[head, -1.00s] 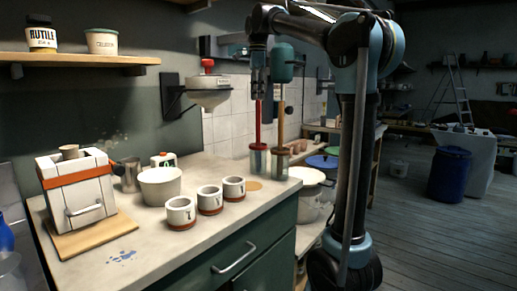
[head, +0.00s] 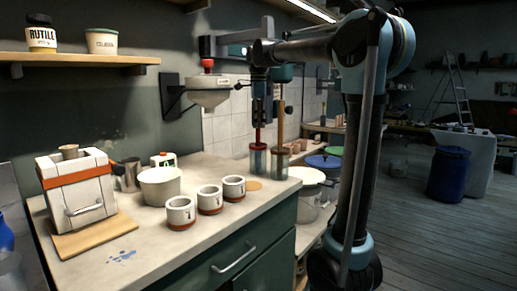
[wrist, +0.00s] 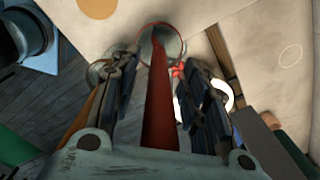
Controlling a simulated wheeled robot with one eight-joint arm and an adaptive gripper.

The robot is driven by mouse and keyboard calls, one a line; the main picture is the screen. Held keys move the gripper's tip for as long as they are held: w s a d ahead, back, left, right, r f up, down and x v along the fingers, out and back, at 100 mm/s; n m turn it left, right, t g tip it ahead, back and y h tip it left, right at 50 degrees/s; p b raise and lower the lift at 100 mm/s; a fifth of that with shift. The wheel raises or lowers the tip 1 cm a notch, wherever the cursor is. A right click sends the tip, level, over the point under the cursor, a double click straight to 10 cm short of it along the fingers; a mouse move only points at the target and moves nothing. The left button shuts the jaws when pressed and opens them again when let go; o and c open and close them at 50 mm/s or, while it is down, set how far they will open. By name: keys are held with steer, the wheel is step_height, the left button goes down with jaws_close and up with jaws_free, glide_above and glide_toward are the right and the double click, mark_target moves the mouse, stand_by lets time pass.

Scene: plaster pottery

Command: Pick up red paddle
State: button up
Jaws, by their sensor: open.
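The red paddle (head: 258,137) stands upright in a clear jar (head: 258,160) near the counter's back right corner. My gripper (head: 262,120) points down over the jar, with its dark fingers around the paddle's upper part. In the wrist view the red shaft (wrist: 160,105) runs between the two open fingers of my gripper (wrist: 161,72), with gaps visible on both sides. The paddle's upper end is hidden by my gripper in the head view.
A second paddle with a wooden shaft (head: 281,125) stands in a neighbouring jar (head: 280,161), close to my gripper. Several white cups with red bases, a white bowl (head: 161,187) and a white kiln-like box (head: 78,190) occupy the counter. A wall-mounted white basin (head: 209,92) is left of my gripper.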

steer(key=shift+f, duration=0.1)
steer(key=shift+c, duration=0.2)
jaws_close()
